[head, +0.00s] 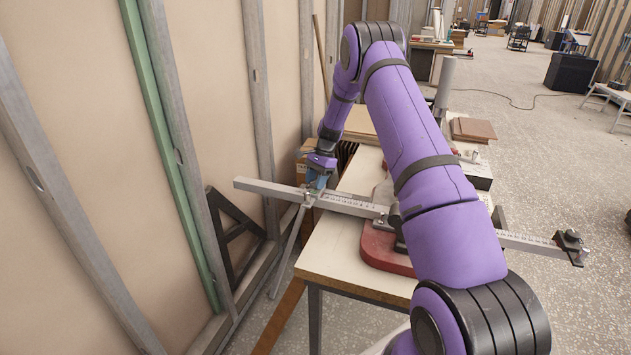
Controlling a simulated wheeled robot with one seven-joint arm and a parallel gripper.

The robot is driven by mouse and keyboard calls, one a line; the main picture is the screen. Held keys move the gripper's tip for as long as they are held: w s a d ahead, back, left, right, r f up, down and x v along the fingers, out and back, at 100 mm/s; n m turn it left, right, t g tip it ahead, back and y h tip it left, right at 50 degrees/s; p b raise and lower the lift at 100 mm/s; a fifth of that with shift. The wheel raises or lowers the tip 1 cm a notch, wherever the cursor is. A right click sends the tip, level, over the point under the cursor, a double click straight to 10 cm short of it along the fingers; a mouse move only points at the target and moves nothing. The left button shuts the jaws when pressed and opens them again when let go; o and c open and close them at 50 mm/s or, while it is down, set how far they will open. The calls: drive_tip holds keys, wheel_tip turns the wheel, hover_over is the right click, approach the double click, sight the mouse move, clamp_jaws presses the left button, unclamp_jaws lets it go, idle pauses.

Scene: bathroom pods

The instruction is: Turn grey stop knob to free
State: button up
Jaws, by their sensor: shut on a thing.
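My gripper (315,187) is at the left part of a long grey measuring rail (350,203), pointing down at it. It is shut on the grey stop knob (309,199), which sits on the rail and is mostly hidden by the fingers. The knob's angle is too small and covered to tell. The rail has a printed scale and runs across the bench, passing behind my purple arm. A dark end stop (571,244) shows at its far right end.
A red machine base (380,248) stands on the pale workbench (338,255), partly behind my arm. A stud wall (100,130) with a black bracket (236,232) is close on the left. Brown boards (473,129) lie at the back. Open floor is at the right.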

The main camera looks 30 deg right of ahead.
drive_tip(key=n+g, duration=0.1)
drive_tip(key=n, duration=0.3)
drive_tip(key=shift+n+h, duration=0.3)
drive_tip(key=shift+h, duration=0.1)
drive_tip(key=shift+n+g+h, duration=0.5)
drive_tip(key=shift+n+g, duration=0.3)
drive_tip(key=shift+n, duration=1.1)
drive_tip(key=o, duration=0.9)
drive_tip(key=shift+o, duration=0.2)
drive_tip(key=shift+r, duration=0.15)
drive_tip(key=v, duration=1)
drive_tip(key=shift+w+r, duration=0.15)
drive_tip(key=shift+r, duration=0.05)
